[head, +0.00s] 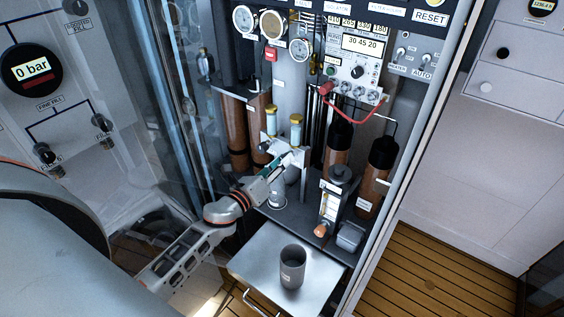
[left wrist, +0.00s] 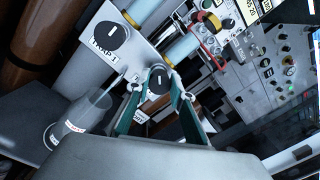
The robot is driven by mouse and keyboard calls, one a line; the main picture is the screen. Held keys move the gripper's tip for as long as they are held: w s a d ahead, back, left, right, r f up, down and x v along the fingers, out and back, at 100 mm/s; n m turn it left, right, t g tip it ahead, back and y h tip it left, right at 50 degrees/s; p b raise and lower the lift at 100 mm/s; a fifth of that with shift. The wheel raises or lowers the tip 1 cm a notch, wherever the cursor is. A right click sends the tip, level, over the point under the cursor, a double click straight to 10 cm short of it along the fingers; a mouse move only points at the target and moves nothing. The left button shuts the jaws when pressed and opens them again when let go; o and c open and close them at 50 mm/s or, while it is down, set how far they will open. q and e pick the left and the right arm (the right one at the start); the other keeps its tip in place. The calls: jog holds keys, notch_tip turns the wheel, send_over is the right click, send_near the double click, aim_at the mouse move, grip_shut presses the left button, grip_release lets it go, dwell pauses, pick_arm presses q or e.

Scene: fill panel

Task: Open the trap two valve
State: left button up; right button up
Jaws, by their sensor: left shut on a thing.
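A tilted white plate (left wrist: 141,50) under two clear tubes carries two black knobs with white marks. One knob (left wrist: 111,37) has a label that seems to read TRAP 1. The other, the trap two valve knob (left wrist: 157,82), sits between the teal fingers of my left gripper (left wrist: 158,84), which is shut on it. Its own label, below it, is partly hidden and hard to read. In the head view my left gripper (head: 287,158) reaches the plate (head: 270,143) from the lower left and covers the knob. My right gripper is not in view.
A grey cup (head: 292,267) stands on a pulled-out metal shelf (head: 257,262) below. Brown cylinders (head: 338,152) stand around the plate. A red cable (head: 352,111) hangs from the control box above. A small flask (left wrist: 68,130) stands near the gripper.

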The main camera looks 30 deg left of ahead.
pick_arm(q)
jog(key=shift+f+n+y+p, duration=0.1)
jog(key=shift+n+y+p, duration=0.3)
jog(key=shift+n+p, duration=3.5)
jog(key=shift+f+n+y+b, duration=0.1)
jog(key=shift+n+y+b, duration=0.3)
jog(key=shift+n, duration=7.8)
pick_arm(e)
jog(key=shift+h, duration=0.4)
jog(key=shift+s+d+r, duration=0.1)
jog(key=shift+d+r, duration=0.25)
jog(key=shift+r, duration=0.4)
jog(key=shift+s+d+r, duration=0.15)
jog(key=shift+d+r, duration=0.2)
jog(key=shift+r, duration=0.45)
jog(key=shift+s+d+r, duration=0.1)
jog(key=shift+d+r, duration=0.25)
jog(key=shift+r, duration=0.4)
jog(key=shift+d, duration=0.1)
pick_arm(q)
jog(key=o, duration=1.1)
